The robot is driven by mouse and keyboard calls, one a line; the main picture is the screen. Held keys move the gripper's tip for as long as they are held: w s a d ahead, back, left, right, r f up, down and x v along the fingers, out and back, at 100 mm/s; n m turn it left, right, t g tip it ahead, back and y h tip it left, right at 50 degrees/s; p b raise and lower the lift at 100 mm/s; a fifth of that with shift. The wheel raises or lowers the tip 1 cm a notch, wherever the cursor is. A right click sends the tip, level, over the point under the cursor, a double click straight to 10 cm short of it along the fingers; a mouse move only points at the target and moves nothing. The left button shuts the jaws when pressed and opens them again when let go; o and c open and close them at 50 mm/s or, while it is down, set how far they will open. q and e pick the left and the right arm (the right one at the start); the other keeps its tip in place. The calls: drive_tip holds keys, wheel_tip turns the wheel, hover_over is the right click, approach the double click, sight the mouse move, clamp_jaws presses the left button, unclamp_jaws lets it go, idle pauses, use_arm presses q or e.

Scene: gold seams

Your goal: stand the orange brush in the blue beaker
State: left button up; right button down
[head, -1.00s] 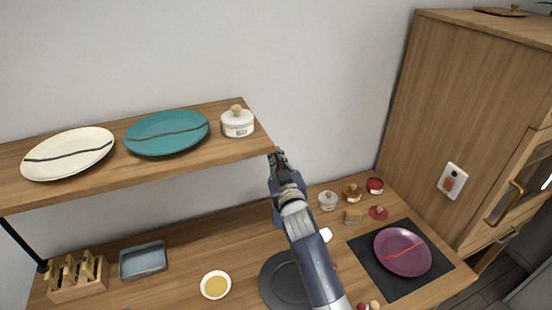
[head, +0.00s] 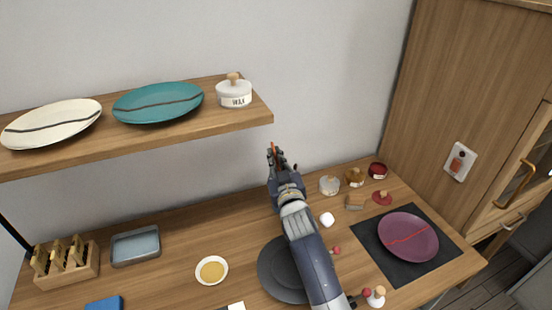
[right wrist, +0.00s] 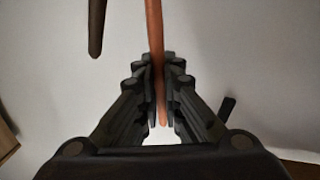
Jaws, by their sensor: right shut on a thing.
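The orange brush (right wrist: 155,45) is between the fingers of my right gripper (right wrist: 154,115) in the right wrist view, its thin handle running up out of the picture. In the head view a bit of orange shows at the tip of my right gripper (head: 277,160), which is raised against the wall just right of the shelf end. That gripper is shut on the brush. I cannot make out the blue beaker now; my right gripper and arm cover part of the table's back. A dark rod (right wrist: 97,25) stands left of the brush, apart from it. My left gripper is not in view.
The wooden shelf (head: 190,135) holds two plates and a wax jar (head: 234,94). On the table are a dark plate (head: 280,275), a yellow-filled dish (head: 211,270), a glass tray (head: 136,246), a wooden rack (head: 68,270), several small jars, and a purple plate (head: 408,237) on a black mat.

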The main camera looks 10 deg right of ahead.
drive_tip(key=shift+f+b, duration=1.9)
drive_tip(key=shift+f, duration=0.65)
drive_tip(key=c, duration=1.7)
unclamp_jaws()
wheel_tip(320, 180, up, 10)
drive_tip(key=shift+r, duration=0.1)
